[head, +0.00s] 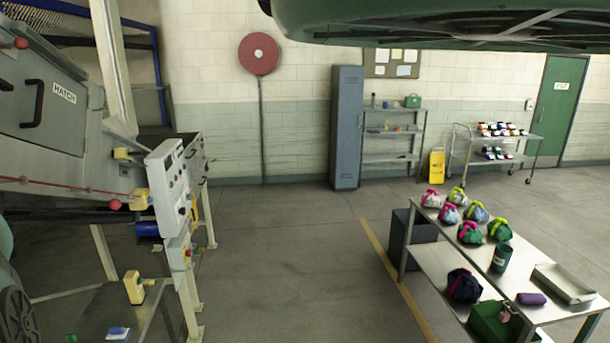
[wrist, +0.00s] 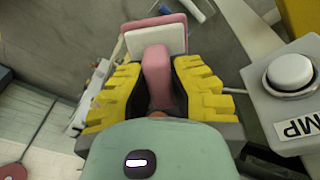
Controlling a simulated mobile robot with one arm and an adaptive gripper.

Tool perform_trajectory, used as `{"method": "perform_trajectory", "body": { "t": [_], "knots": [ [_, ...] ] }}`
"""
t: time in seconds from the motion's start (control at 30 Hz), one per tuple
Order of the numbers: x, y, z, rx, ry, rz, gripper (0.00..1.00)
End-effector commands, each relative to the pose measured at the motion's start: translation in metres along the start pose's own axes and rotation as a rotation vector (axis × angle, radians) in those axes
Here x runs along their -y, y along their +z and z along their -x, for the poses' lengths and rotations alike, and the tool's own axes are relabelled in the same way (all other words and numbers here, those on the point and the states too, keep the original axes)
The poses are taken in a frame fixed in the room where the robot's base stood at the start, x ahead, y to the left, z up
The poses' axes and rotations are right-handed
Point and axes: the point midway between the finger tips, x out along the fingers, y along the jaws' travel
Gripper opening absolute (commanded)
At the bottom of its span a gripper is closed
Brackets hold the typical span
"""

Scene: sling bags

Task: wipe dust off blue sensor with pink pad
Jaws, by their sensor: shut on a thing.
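My gripper (wrist: 158,82) shows in the wrist view, with its ribbed yellow fingers shut on the pink handle of the pad (wrist: 156,68). The pad's flat end, pink with a white layer, sticks out beyond the fingertips and appears clear of any surface. My gripper is not seen in the head view. In the head view a blue cylinder (head: 147,229) sits at the side of the machine on the left, below a yellow fitting; it may be the blue sensor. Any dust on it is too small to tell. I cannot make out the sensor in the wrist view.
A grey control box (head: 168,190) stands out from the machine; a box with a white button (wrist: 290,72) is close at right in the wrist view. A table with several sling bags (head: 470,232) stands at right. The middle floor is clear. A large green shape hangs overhead.

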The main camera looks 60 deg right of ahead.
Motion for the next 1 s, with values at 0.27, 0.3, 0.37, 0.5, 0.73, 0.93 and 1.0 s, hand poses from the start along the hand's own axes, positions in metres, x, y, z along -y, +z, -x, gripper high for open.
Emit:
{"method": "perform_trajectory", "body": {
  "t": [0.27, 0.3, 0.37, 0.5, 0.73, 0.93, 1.0],
  "knots": [
    [-0.016, -0.013, 0.021, -0.053, 0.028, 0.012, 0.0],
    [-0.018, -0.014, 0.023, -0.059, 0.031, 0.013, 0.0],
    [-0.022, -0.015, 0.026, -0.067, 0.037, 0.013, 0.0],
    [-0.04, -0.021, 0.044, -0.112, 0.064, 0.017, 0.0],
    [-0.051, -0.025, 0.054, -0.146, 0.082, 0.019, 0.0],
    [-0.056, -0.025, 0.059, -0.158, 0.091, 0.021, 0.0],
    [-0.057, -0.024, 0.059, -0.159, 0.092, 0.022, 0.0]
  ]
}}
